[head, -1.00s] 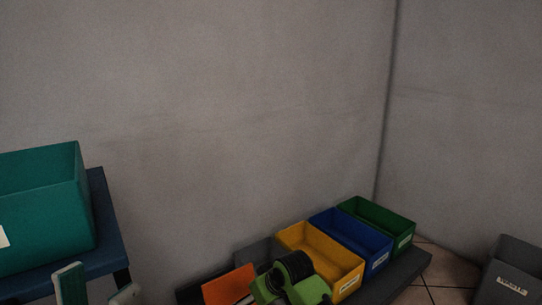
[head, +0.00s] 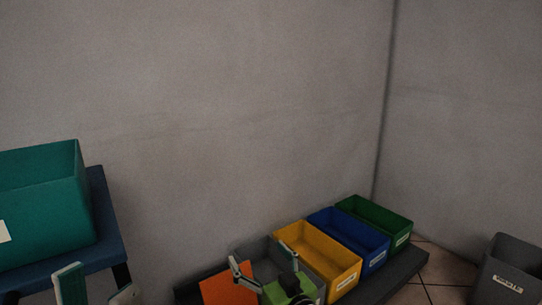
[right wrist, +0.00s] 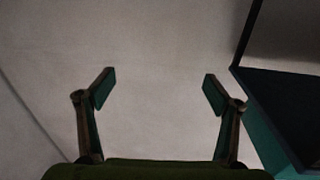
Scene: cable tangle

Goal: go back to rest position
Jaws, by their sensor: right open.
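My right gripper (head: 259,256) shows low in the head view, over the gray bin in the row of bins, with its fingers pointing up. In the right wrist view its two fingers (right wrist: 158,85) are spread apart with nothing between them, against a plain pale surface. My left gripper (head: 96,285) is at the bottom left of the head view, below the blue table. Its two fingertips are apart, and nothing shows between them; the rest of it is cut off by the frame. No cables are in view.
A teal bin (head: 40,200) stands on a blue table (head: 113,237) at left. Yellow (head: 345,279), blue (head: 374,253), green (head: 400,230) and gray (head: 262,247) bins line a dark bench, with an orange item (head: 228,285) nearby. A gray bin (head: 510,265) stands right. A dark panel with a teal edge (right wrist: 268,135) is close right in the wrist view.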

